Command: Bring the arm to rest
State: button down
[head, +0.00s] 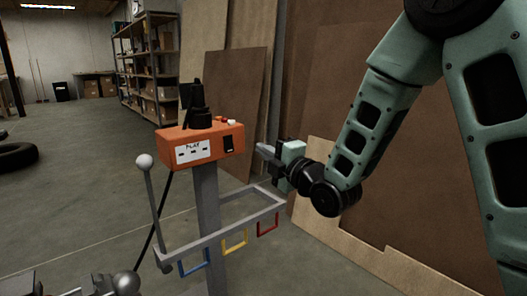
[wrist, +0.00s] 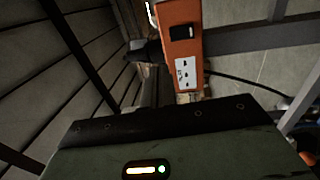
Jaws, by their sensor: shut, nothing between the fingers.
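My arm reaches in from the right of the head view, with its elbow high and its forearm angled down to the left. My gripper (head: 262,149) is shut and empty, and its tip points left beside the right end of an orange box (head: 226,137). I cannot tell from this view whether the tip touches the box. The orange box stands on a grey post (head: 206,190). In the wrist view the orange box (wrist: 185,13) is at the upper middle, with a black switch and a white label.
A black device (head: 195,105) sits on the box. Below is a grey frame (head: 225,232) with blue, yellow and red loops. A lever with a white knob (head: 144,161) stands left. Brown boards (head: 340,75) lean behind my arm. Open floor (head: 75,195) lies left, with a tire (head: 17,155).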

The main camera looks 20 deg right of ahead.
jog(key=s+a+f+m+g+h, duration=0.1)
jog(key=s+a+f+m+g, duration=0.6)
jog(key=s+a+f+g, duration=0.3)
jog(key=s+f+m+g+h, duration=0.2)
jog(key=s+m+g+h, duration=0.4)
jog(key=s, duration=1.8)
notch_tip(320, 180, up, 29)
jog(key=m+g+y+p, duration=0.1)
jog(key=g+p, duration=0.1)
jog(key=p, duration=2.6)
jog(key=shift+s+y+p, duration=0.2)
jog(key=shift+y+p, duration=0.1)
jog(key=shift+p, duration=0.05)
jog(key=shift+d+f, duration=0.1)
